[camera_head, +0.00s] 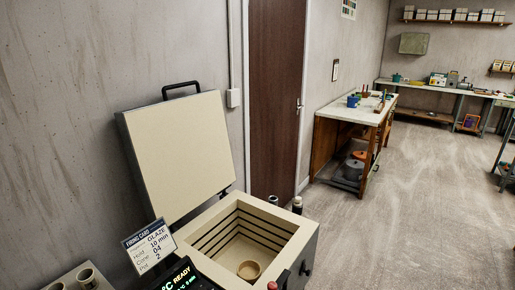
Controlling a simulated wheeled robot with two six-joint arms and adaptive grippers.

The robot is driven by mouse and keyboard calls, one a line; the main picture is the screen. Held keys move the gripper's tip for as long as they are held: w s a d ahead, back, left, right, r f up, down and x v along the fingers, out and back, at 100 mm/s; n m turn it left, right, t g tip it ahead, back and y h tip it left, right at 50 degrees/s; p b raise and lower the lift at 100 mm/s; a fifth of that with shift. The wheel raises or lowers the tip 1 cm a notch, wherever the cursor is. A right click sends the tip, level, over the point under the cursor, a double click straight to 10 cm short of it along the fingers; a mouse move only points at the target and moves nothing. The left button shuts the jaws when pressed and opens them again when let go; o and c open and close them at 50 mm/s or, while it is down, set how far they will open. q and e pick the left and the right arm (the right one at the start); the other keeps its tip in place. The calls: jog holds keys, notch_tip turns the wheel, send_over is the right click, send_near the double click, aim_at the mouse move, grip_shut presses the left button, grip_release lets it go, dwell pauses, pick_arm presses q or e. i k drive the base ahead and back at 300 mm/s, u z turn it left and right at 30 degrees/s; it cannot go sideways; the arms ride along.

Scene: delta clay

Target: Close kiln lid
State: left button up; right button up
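The kiln (302,237) stands at the bottom centre, a square box with cream rims and grooved inner walls. Its lid (181,155) is open, raised steeply behind the chamber and tilted back toward the wall, with its pale inner face showing. A black handle (181,88) sits on the lid's upper edge. A small tan bowl (249,270) rests on the chamber floor. Neither of my grippers shows in this view.
Cups (87,277) sit at the bottom left. A worktable (349,110) stands farther back. Open floor (420,200) lies to the right.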

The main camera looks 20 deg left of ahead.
aim_at(178, 150)
jog(key=z, duration=1.25)
jog(key=i, duration=0.7)
jog(key=u, duration=2.8)
jog(key=i, duration=0.5)
